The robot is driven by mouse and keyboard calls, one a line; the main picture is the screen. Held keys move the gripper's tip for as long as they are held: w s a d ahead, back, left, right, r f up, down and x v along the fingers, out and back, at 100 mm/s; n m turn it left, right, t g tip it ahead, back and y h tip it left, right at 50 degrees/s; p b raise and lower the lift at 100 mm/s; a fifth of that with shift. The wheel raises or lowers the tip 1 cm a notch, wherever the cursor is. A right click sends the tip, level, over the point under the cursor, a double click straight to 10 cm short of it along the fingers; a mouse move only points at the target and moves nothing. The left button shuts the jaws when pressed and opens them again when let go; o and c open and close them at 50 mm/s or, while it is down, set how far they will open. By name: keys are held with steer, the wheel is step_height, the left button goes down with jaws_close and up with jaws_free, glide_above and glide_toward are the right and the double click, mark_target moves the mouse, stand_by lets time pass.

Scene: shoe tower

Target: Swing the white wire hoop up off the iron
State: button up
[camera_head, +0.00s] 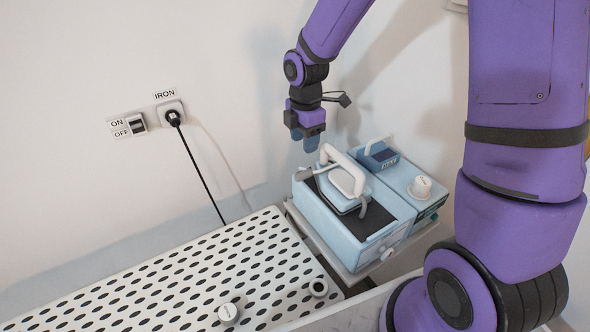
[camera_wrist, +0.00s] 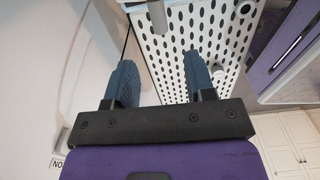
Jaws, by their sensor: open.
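The iron (camera_head: 343,197) sits on the light-blue steam station (camera_head: 335,218) in the head view, with a thick white arched handle on top. A pale, thin hoop (camera_head: 310,172) seems to lie across it, showing as bent pieces at its left and right sides. Its middle is hard to tell from the handle. My gripper (camera_head: 305,140) hangs above and behind the iron's left end, fingers down, apart from hoop and iron. In the wrist view the gripper (camera_wrist: 160,75) has its two blue fingers spread with nothing between them. Neither iron nor hoop is clear there.
A second blue box (camera_head: 408,185) with a white knob (camera_head: 421,187) stands right of the iron. A plug (camera_head: 174,118) and cord hang on the wall behind.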

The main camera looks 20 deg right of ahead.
mark_target(302, 173)
step_height(302, 173, down, 11)
steer(key=shift+w+a+f, duration=0.1)
stand_by(0.5)
steer(key=shift+c, duration=0.5)
jaws_close()
